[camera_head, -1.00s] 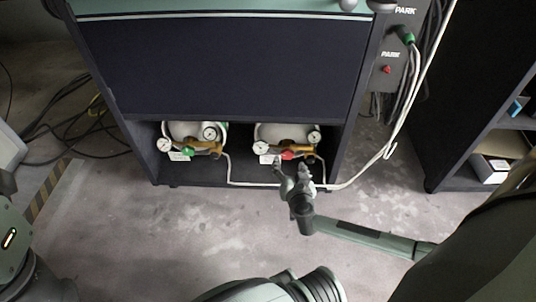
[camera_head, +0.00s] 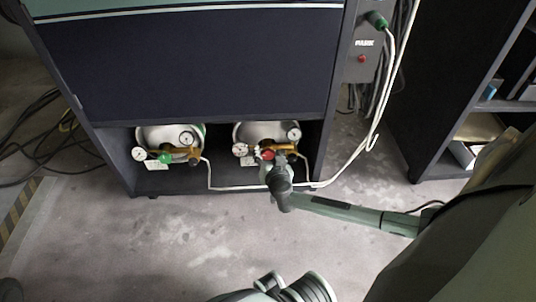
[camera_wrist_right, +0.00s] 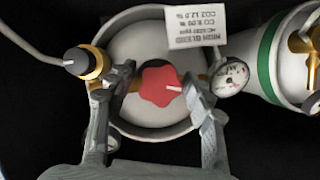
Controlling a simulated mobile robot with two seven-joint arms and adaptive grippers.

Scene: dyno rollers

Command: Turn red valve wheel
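The red valve wheel (camera_head: 267,154) is on the brass fitting of the right-hand gas cylinder (camera_head: 262,131), low in the cabinet. In the right wrist view the red wheel (camera_wrist_right: 160,86) shows between the two fingers of my right gripper (camera_wrist_right: 160,90). The fingers are open, one on each side of the wheel, with small gaps visible. In the head view my right gripper (camera_head: 270,160) reaches into the cabinet opening and partly covers the fitting.
A left-hand cylinder (camera_head: 170,134) with a green wheel (camera_head: 165,158) stands beside it. Gauges (camera_wrist_right: 231,76), a brass knob (camera_wrist_right: 85,62) and a paper tag (camera_wrist_right: 196,27) are close to the fingers. A white hose (camera_head: 235,187) runs along the cabinet front. The floor ahead is clear.

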